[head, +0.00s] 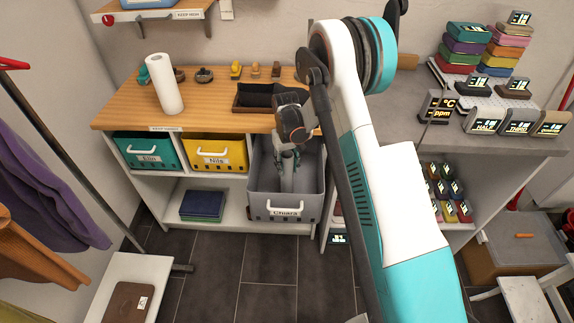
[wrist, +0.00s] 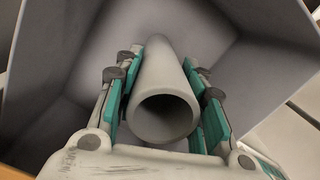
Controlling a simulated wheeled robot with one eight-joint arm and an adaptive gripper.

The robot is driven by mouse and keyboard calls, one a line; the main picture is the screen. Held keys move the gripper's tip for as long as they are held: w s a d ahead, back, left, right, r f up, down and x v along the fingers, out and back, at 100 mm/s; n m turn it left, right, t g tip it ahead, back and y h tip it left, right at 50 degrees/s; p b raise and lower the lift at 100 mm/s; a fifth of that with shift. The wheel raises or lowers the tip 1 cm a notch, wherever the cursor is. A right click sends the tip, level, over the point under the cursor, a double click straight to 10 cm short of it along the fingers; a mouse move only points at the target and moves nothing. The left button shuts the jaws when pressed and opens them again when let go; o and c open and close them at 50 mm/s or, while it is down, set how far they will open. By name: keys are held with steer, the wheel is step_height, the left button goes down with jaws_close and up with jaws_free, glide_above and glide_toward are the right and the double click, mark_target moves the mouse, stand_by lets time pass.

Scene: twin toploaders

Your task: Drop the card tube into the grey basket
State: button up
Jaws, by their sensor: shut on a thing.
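The grey basket (head: 260,205), labelled "Chiara", is pulled out at the front of the shelf unit below the wooden counter. My gripper (head: 287,165) points down inside the basket's opening. In the wrist view, my gripper (wrist: 168,95) is shut on the card tube (wrist: 165,90), a plain grey hollow tube with its open end toward the camera. Its far end reaches down toward the basket's inner walls (wrist: 240,70). I cannot tell whether the tube touches the bottom. In the head view the tube (head: 287,182) shows only as a narrow pale shape below the fingers.
A teal basket (head: 150,152) and a yellow basket (head: 217,153) stand in the compartments to the left. On the counter above are a paper roll (head: 164,84), a dark tray (head: 250,97) and small objects. A grey worktop (head: 425,120) with displays lies to the right.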

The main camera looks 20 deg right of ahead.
steer(key=shift+f+b, duration=0.35)
steer(key=shift+f, duration=0.15)
steer(key=o, duration=1.2)
steer(key=shift+r, duration=0.1)
